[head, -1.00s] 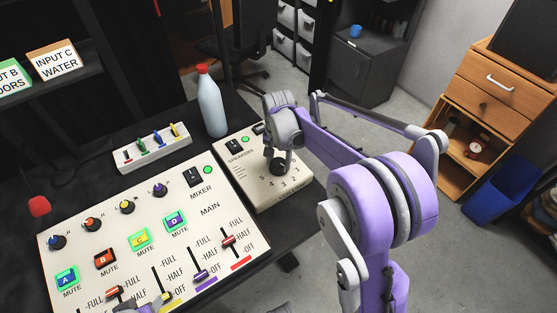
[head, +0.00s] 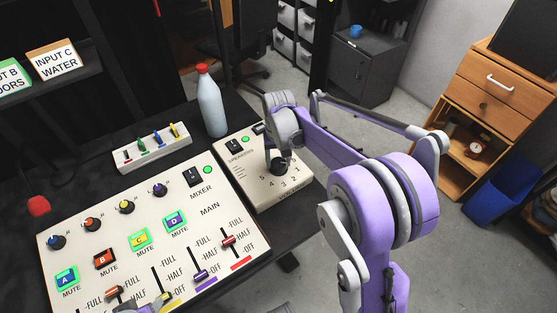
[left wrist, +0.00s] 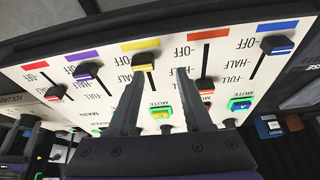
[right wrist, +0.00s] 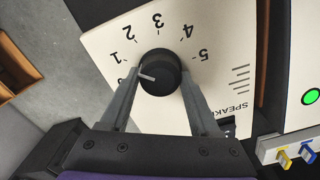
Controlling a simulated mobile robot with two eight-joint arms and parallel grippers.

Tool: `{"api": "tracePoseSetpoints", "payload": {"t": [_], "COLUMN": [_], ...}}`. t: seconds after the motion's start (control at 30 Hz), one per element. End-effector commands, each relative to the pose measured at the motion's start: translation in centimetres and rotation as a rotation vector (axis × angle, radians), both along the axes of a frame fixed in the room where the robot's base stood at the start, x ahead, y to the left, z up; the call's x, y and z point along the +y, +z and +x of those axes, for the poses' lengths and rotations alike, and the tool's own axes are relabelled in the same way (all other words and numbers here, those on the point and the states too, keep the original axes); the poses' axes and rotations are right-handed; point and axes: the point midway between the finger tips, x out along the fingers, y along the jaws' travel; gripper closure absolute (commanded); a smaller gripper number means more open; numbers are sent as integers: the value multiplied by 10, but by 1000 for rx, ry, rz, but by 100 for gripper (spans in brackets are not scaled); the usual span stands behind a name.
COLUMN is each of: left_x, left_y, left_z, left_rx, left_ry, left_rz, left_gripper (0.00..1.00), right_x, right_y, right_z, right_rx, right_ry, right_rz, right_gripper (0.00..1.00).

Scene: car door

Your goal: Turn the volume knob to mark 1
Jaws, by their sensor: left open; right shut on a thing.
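The black volume knob (right wrist: 166,82) sits on the cream speaker box (head: 242,167), among printed marks. My right gripper (right wrist: 160,66) has its fingers on either side of the knob and is shut on it. The knob's white pointer faces left in the right wrist view, just below the mark 1 (right wrist: 124,60). The mark under it is partly hidden by a finger. In the head view the knob (head: 278,168) shows under my right gripper. My left gripper (left wrist: 157,70) is open and empty over the mixer panel (left wrist: 115,62), around the yellow slider's column.
The mixer (head: 130,240) with knobs, mute buttons and sliders is left of the speaker box. A bottle with a red cap (head: 211,105) and a white strip with coloured switches (head: 151,148) stand behind. Open floor lies right of the table.

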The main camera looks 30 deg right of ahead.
Motion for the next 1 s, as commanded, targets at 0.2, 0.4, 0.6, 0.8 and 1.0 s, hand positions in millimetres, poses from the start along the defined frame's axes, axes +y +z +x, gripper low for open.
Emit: {"api": "tracePoseSetpoints", "payload": {"t": [0.2, 0.4, 0.6, 0.8, 1.0], "left_x": [0, 0, 0, 0, 0], "left_y": [0, 0, 0, 0, 0], "left_z": [0, 0, 0, 0, 0], "left_rx": [0, 0, 0, 0, 0], "left_ry": [0, 0, 0, 0, 0], "left_rz": [0, 0, 0, 0, 0], "left_gripper": [50, 50, 50, 50, 50], "right_x": [0, 0, 0, 0, 0], "right_y": [0, 1, 1, 0, 0], "right_z": [0, 0, 0, 0, 0], "right_rx": [-1, -1, -1, -1, 0], "right_ry": [63, 81, 81, 80, 80], "right_rz": [0, 0, 0, 0, 0], "right_gripper": [93, 93, 93, 18, 7]}}
